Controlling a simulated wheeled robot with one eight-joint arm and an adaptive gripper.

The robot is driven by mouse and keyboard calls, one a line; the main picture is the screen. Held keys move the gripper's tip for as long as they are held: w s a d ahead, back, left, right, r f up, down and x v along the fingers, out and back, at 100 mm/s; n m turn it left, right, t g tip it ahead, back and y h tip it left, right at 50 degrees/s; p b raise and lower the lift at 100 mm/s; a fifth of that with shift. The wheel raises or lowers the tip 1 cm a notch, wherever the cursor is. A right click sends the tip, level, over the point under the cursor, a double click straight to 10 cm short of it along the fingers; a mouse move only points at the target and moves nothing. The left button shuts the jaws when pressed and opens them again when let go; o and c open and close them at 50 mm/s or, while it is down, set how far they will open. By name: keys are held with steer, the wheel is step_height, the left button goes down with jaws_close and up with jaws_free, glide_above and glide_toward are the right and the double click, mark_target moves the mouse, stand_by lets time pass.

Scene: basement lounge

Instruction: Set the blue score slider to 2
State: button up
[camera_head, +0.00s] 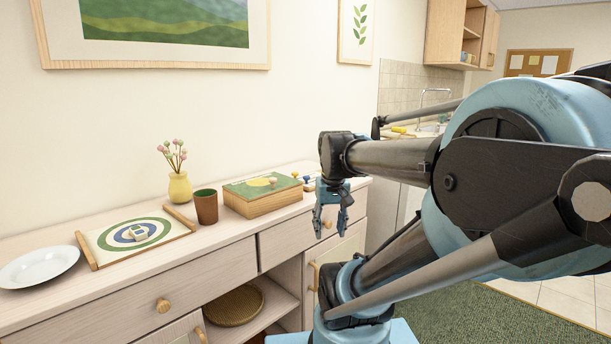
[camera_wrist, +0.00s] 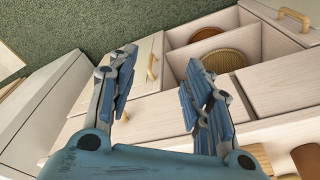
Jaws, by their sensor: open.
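A small item with blue and tan knobs (camera_head: 307,180) lies on the sideboard at the right end, behind the wooden box; it may be the score slider. It is small and partly hidden by the box and my arm, so I cannot read its setting. My gripper (camera_head: 330,226) is open and empty, pointing down by the sideboard's right front. In the wrist view its two fingers (camera_wrist: 160,62) are spread apart with nothing between them; the score slider cannot be made out there.
A wooden box with a green lid (camera_head: 262,196), a brown cup (camera_head: 206,207), a yellow vase (camera_head: 180,188), a target board (camera_head: 110,243) and a white plate (camera_head: 38,268) stand on the sideboard (camera_head: 225,232). Its open shelf holds a woven basket (camera_head: 234,306).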

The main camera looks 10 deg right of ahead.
steer(key=w+r, duration=1.5)
steer(key=w, duration=0.3)
step_height(320, 180, up, 6)
steer(key=m+g, duration=0.2)
glide_above(306, 176)
step_height(306, 176, down, 17)
steer(key=shift+d+f, duration=0.1)
